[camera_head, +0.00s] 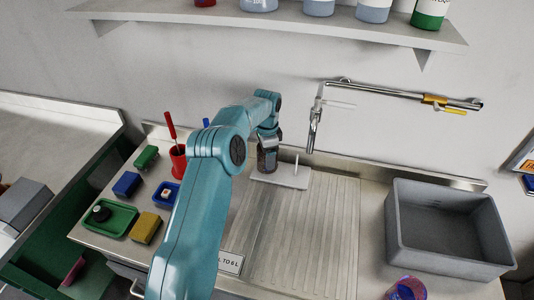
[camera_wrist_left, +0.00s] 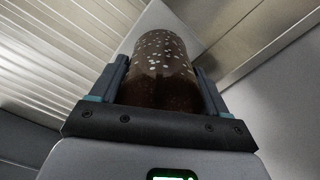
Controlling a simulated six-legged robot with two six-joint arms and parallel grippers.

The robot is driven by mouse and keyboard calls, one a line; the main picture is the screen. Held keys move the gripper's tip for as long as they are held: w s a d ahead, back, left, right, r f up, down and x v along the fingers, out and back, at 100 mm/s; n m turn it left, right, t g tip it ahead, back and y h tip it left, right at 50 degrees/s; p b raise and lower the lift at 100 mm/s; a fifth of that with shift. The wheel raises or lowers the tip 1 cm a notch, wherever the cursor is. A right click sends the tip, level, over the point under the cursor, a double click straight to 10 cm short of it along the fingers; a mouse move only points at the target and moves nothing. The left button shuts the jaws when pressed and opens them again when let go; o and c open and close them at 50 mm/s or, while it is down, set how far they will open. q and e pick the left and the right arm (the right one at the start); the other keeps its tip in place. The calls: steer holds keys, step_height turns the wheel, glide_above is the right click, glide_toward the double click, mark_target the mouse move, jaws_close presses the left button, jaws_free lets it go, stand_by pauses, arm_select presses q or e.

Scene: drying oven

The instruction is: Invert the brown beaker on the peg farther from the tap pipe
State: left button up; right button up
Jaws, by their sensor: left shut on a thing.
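The brown beaker (camera_head: 267,160) is upright or inverted, I cannot tell which, over the left part of a pale peg base (camera_head: 283,177) at the back of the sink unit. One thin peg (camera_head: 296,163) shows right of it; any peg at the beaker is hidden. My left gripper (camera_head: 268,142) is shut on the beaker. In the left wrist view the beaker (camera_wrist_left: 163,62), dark brown with pale speckles, sits between the two fingers of the gripper (camera_wrist_left: 162,80). Whether it touches the base is unclear. The tap pipe (camera_head: 315,128) hangs to the right. My right gripper is not in view.
A purple patterned cup (camera_head: 406,289) is at the front. Left are a red brush cup (camera_head: 178,160), a green tray (camera_head: 126,228) and sponges (camera_head: 146,228). A bottle shelf (camera_head: 300,24) is above.

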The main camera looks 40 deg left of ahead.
arm_select(q)
steer(key=shift+s, duration=0.1)
steer(key=shift+f, duration=0.1)
steer(key=o, duration=1.1)
